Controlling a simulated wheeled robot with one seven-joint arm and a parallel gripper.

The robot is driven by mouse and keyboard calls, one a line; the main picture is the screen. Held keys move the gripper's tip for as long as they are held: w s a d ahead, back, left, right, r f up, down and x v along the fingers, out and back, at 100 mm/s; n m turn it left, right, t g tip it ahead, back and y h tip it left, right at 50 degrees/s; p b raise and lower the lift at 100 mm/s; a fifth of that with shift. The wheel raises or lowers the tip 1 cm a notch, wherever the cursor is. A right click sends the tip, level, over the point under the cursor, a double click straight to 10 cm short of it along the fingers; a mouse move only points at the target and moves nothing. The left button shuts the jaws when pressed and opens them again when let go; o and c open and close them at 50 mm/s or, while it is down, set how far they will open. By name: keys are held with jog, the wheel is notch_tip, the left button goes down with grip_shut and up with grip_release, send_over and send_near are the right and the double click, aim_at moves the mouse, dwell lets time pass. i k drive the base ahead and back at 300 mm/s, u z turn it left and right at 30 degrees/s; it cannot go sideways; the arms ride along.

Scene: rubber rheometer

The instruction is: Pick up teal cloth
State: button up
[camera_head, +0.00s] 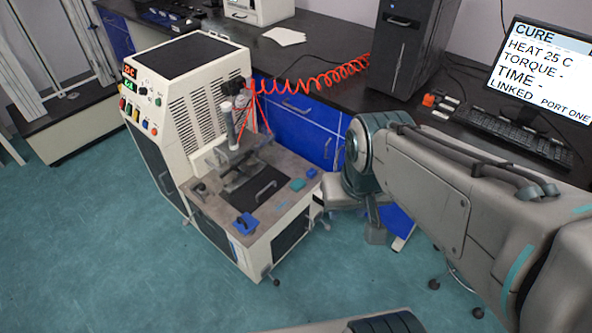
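A small flat teal piece, which looks like the teal cloth (298,185), lies on the front work deck of the rheometer (200,95), near its right edge. My arm comes in from the right, and its bent joint is to the right of the deck. A grey block below that joint may be my gripper (376,236). It is small and partly hidden, so its fingers cannot be made out. It is apart from the cloth, lower and to the right in the picture.
A blue item (245,223) and a smaller blue piece (311,172) are also on the deck. A red coiled hose (318,78) runs to the dark bench (300,62). A chair is partly hidden behind my arm. Floor is clear at front left.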

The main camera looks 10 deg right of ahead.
aim_at(298, 184)
jog(key=u, duration=0.05)
jog(key=k, duration=0.65)
jog(key=z, duration=0.85)
jog(key=i, duration=1.65)
jog(key=u, duration=1.1)
jog(key=i, duration=0.4)
jog(key=u, duration=0.45)
